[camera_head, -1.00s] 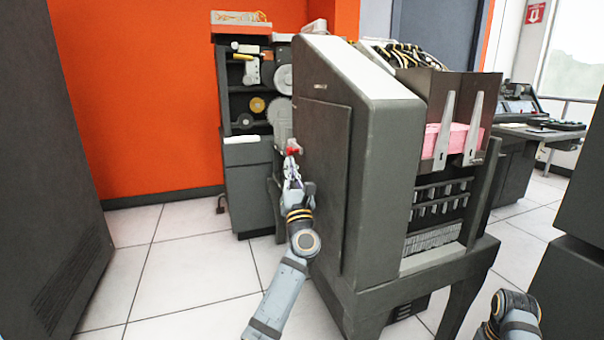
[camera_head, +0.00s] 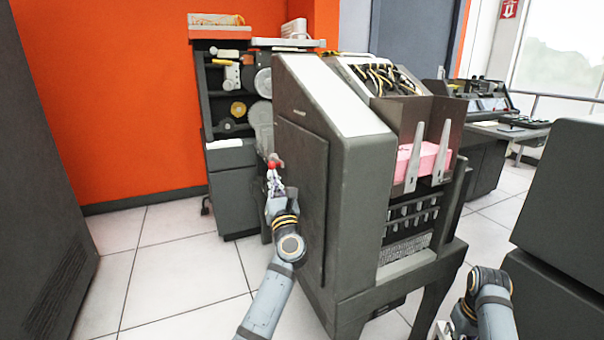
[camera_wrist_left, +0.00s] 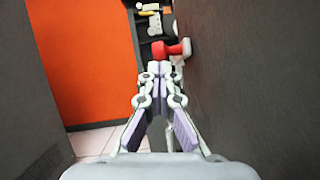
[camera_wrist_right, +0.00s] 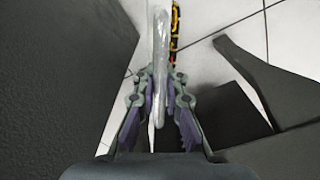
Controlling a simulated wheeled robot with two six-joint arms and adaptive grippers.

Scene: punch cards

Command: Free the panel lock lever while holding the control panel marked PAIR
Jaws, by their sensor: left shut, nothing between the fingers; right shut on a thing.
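The lock lever shows as a red knob (camera_head: 272,163) on a pale mount at the left side of the grey machine (camera_head: 342,215). The knob also shows in the left wrist view (camera_wrist_left: 172,50), just past my left fingertips. My left gripper (camera_head: 273,178) is shut and empty, its tips close to the knob; whether they touch it I cannot tell. My right gripper (camera_wrist_right: 156,80) is shut on a thin pale piece (camera_wrist_right: 160,45) seen nearly edge-on. No PAIR marking can be read, so I cannot tell whether this is the control panel.
A black-and-yellow striped strip with red (camera_wrist_right: 174,25) lies beyond my right fingers. A grey cabinet (camera_head: 45,190) stands at the left and another dark unit (camera_head: 565,200) at the right. Shelving with reels (camera_head: 238,105) stands behind. Tiled floor (camera_head: 175,285) is open at left.

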